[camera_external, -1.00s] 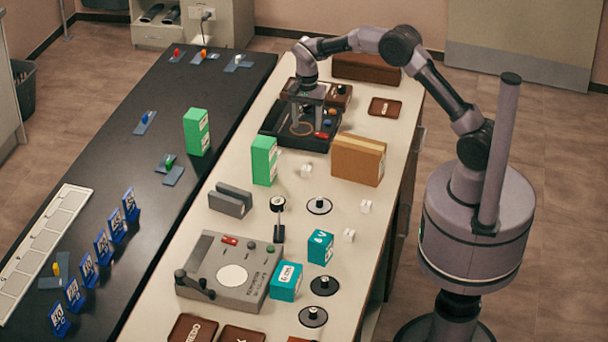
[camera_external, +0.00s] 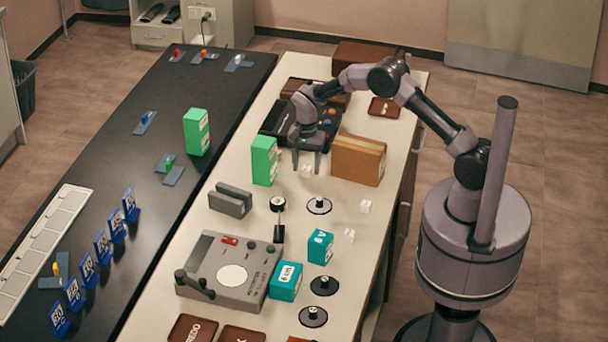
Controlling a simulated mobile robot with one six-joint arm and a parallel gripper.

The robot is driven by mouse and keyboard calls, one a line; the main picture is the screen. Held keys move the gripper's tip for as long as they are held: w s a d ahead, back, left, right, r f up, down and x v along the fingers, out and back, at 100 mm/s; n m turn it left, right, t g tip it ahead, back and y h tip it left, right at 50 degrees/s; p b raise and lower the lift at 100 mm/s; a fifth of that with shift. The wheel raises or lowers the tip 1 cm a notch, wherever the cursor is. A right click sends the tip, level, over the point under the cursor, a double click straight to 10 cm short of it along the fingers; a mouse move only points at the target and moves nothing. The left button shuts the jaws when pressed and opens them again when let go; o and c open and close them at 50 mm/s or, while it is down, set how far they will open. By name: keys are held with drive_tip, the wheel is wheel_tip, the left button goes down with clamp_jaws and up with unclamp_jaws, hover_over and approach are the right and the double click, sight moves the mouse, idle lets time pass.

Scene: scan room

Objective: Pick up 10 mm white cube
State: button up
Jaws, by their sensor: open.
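Several small white cubes stand on the cream bench top. One white cube (camera_external: 307,171) is between and just below my gripper's fingers. A second white cube (camera_external: 366,206) and a third white cube (camera_external: 349,235) stand farther right and nearer the camera. The markings on them are too small to read, so I cannot tell which is the 10 mm one. My gripper (camera_external: 306,166) is open, pointing down, with its fingers on either side of the first cube. I cannot tell whether they touch it.
A green block (camera_external: 264,160) stands close left of my gripper, and a brown box (camera_external: 357,160) close right. A black device (camera_external: 275,122) lies behind. Teal blocks (camera_external: 286,281) and a grey console (camera_external: 215,285) are nearer.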

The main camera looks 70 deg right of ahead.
clamp_jaws()
drive_tip(key=shift+r, duration=0.1)
